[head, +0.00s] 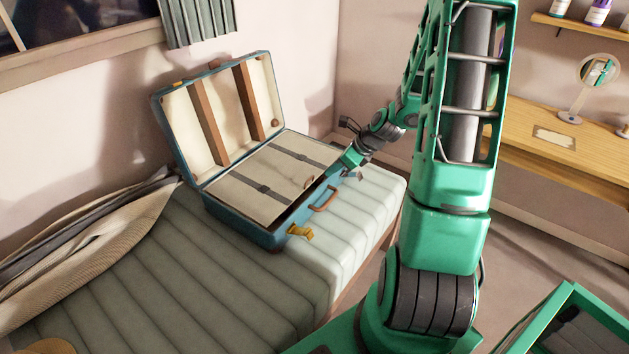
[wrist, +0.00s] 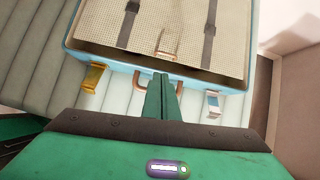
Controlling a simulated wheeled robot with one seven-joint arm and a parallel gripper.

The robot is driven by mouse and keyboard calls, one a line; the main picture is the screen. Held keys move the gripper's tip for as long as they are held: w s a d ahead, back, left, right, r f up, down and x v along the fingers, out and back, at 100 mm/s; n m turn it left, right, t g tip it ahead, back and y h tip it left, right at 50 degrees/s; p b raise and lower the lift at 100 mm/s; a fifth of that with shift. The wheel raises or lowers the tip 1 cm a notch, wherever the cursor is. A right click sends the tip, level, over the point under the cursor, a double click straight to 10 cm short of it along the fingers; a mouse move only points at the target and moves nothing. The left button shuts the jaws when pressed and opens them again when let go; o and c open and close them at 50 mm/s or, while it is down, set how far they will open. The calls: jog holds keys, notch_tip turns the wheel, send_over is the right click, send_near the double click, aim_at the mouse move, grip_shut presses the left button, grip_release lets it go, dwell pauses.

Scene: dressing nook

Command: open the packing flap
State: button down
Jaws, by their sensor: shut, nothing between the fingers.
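An open blue suitcase (head: 240,229) lies on a padded bench, its lid (head: 228,105) standing up. The packing flap (head: 248,196) is a pale woven panel with two dark straps, lying flat over the base; it also fills the top of the wrist view (wrist: 169,20). A small tan pull loop (head: 308,182) sits at the flap's front edge and shows in the wrist view (wrist: 167,43). My gripper (head: 330,174) is shut and empty by the suitcase's front edge. In the wrist view its fingertips (wrist: 161,76) point at the loop, apparently short of it.
The brown carry handle (head: 324,199) is on the suitcase front, close to my fingers. A yellow clasp (head: 300,232) and a pale clasp (wrist: 213,104) hang either side. The bench (head: 230,290) has free room in front. A draped cloth (head: 95,235) lies left; a wooden desk (head: 530,125) stands right.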

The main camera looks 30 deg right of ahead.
jog(key=m, duration=0.1)
send_near(309, 185)
jog(key=x, duration=0.5)
jog(key=shift+s+f, duration=0.1)
jog(key=shift+f, duration=0.05)
dwell(0.4)
